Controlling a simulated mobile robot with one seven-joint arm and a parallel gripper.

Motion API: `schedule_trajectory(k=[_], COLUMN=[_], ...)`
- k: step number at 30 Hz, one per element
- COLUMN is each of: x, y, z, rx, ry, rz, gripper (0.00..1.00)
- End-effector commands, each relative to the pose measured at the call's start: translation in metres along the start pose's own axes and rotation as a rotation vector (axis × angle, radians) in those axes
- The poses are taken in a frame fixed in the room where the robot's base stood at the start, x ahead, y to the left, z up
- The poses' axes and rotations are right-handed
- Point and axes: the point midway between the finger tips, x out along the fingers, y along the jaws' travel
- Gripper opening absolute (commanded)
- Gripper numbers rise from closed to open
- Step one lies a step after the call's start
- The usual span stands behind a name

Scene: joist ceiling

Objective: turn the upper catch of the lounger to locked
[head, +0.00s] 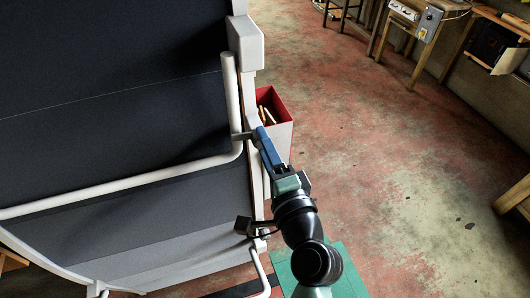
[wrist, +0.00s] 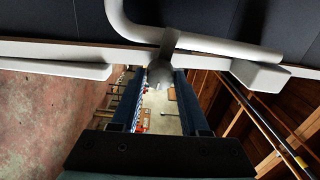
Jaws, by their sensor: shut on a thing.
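The lounger (head: 120,100) fills the left of the head view, with dark fabric panels and a pale frame with a bent tube. Its upper catch (head: 241,136) is a small grey piece at the tube's bend, partly hidden by my fingers. In the wrist view the catch (wrist: 160,72) shows as a grey, rounded lever below the pale tube, between my two blue fingers. My gripper (head: 258,133) reaches it from the lower right and is shut on it; in the wrist view my gripper (wrist: 159,80) straddles its end. I cannot tell whether the catch stands at locked.
A red-and-grey bin (head: 280,120) with sticks in it stands behind my gripper. Wooden benches (head: 440,30) line the wall at the upper right. The stained floor (head: 400,170) to the right is mostly clear. A pale block (wrist: 258,77) juts from the frame beside my fingers.

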Motion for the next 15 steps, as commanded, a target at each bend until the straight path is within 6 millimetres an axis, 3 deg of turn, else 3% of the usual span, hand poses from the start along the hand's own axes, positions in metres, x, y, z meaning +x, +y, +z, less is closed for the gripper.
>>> schedule_trajectory(k=[15], x=[0.0000], y=[0.0010], z=[0.0003], rx=[-0.162], ry=[-0.001], rz=[0.003], gripper=[0.00])
